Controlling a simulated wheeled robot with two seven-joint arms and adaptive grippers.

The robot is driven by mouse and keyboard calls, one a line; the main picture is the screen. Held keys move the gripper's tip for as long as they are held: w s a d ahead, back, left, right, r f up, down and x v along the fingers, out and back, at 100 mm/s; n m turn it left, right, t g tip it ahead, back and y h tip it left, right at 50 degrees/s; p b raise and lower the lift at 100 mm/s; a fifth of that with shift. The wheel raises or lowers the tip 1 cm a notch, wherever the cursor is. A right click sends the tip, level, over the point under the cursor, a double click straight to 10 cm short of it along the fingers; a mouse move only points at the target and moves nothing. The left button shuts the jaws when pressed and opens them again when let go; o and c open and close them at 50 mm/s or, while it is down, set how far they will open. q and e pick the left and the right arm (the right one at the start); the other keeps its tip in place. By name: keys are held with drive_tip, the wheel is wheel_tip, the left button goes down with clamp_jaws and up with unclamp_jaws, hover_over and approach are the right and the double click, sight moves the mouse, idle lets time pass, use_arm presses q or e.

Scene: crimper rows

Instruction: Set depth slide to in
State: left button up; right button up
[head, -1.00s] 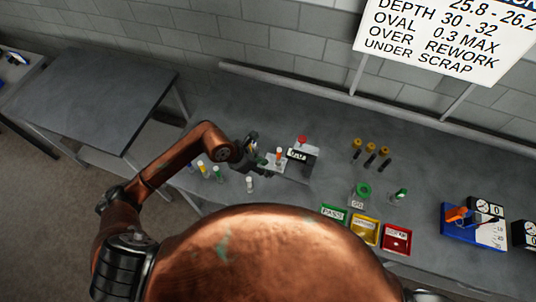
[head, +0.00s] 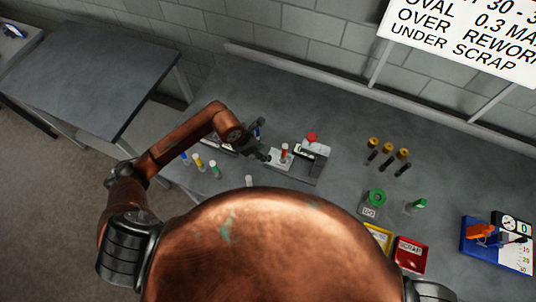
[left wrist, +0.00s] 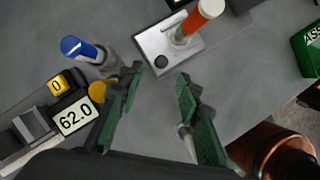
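The crimper (head: 315,150) stands on the bench with a red knob on top. At its left a light metal plate (head: 275,163), which may be the depth slide, carries an upright orange-and-white vial (head: 284,153). In the left wrist view the plate (left wrist: 150,42) has a small black knob (left wrist: 161,61) near its close edge. My left gripper (head: 263,153) is beside the plate's left end. In the left wrist view its green-padded fingers (left wrist: 158,85) are open and empty, with the knob just beyond the gap. Contact cannot be told. My right gripper is out of view.
A blue-capped vial (left wrist: 82,48) and a gauge reading 62.0 (left wrist: 75,117) are close to the left finger. Several capped vials (head: 198,160) stand left. Yellow (head: 378,237) and red trays (head: 410,254) lie right, partly behind my body.

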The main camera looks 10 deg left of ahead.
sight(279, 158)
use_arm(q)
drive_tip(key=p+x, duration=0.1)
drive_tip(key=x, duration=0.5)
drive_tip(key=shift+d+f, duration=0.2)
drive_tip(key=shift+f, duration=0.05)
drive_tip(key=shift+c, duration=0.4)
clamp_jaws()
